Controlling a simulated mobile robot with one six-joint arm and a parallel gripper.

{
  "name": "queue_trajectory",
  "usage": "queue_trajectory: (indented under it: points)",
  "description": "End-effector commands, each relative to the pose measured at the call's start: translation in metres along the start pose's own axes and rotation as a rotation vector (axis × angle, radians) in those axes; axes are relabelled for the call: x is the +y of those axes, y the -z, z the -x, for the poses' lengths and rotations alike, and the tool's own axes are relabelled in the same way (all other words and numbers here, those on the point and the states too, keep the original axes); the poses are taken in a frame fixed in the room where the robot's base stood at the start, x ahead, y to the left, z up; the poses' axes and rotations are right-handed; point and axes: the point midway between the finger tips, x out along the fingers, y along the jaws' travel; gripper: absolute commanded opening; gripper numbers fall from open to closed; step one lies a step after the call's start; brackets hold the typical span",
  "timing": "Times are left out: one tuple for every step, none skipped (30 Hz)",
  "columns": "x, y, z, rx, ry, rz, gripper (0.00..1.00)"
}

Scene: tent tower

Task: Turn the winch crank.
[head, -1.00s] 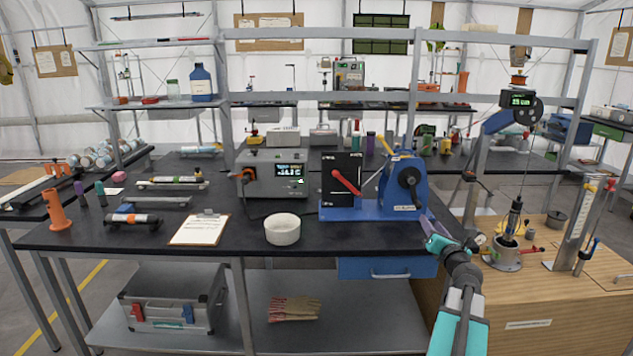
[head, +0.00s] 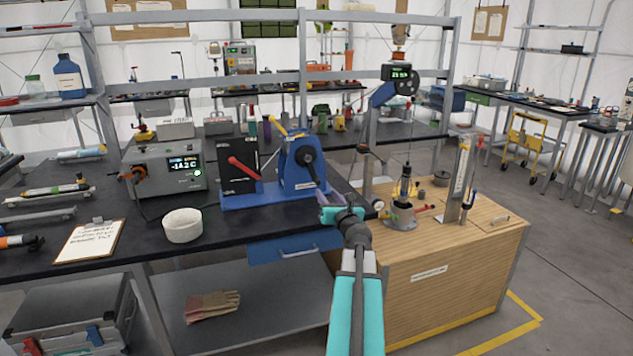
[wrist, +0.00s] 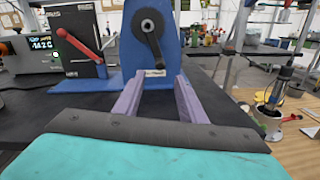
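The blue winch (head: 299,178) stands on the dark bench in the head view. Its black crank (head: 306,156) is on the side facing me, and the crank also shows in the wrist view (wrist: 150,28), with its arm slanting down to the right from a round knob. My gripper (head: 328,198) is in front of and below the crank in the head view. In the wrist view my gripper (wrist: 160,84) has its two purple fingers apart, with nothing between them. The crank lies beyond the fingertips, apart from them.
A black panel with a red lever (head: 243,168) stands left of the winch on the blue base. A grey display box (head: 165,168) and a white bowl (head: 183,225) are farther left. A wooden cabinet (head: 445,262) carrying a grey-based apparatus (head: 402,214) stands at right.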

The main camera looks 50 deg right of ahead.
Motion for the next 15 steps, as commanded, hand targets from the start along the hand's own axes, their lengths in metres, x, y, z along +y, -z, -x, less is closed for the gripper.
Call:
queue_trajectory:
  points:
    - [0.0,0.0,-0.004,0.0,0.0,0.0,0.37]
    - [-0.001,0.0,-0.007,0.0,0.0,0.0,0.37]
    - [-0.001,0.0,-0.01,0.0,0.0,0.0,0.37]
    - [-0.001,0.0,-0.012,0.0,0.0,0.0,0.37]
    - [-0.001,0.0,-0.015,0.0,0.0,0.0,0.37]
    - [-0.001,0.0,-0.018,0.0,0.0,0.0,0.37]
    - [-0.001,0.0,-0.021,0.0,0.0,0.0,0.37]
    - [-0.001,0.0,-0.024,0.0,0.0,0.0,0.37]
    - [-0.001,0.0,-0.028,0.0,-0.001,0.0,0.37]
    - [-0.001,0.0,-0.031,0.0,-0.001,0.0,0.37]
    - [-0.001,0.0,-0.033,0.0,-0.001,0.0,0.37]
    - [-0.001,0.0,-0.037,0.0,-0.001,0.0,0.37]
    - [0.0,0.0,-0.04,0.0,-0.001,0.0,0.37]
    - [0.0,0.0,-0.043,0.0,-0.001,0.0,0.37]
    - [0.0,0.0,-0.046,0.0,-0.001,0.0,0.37]
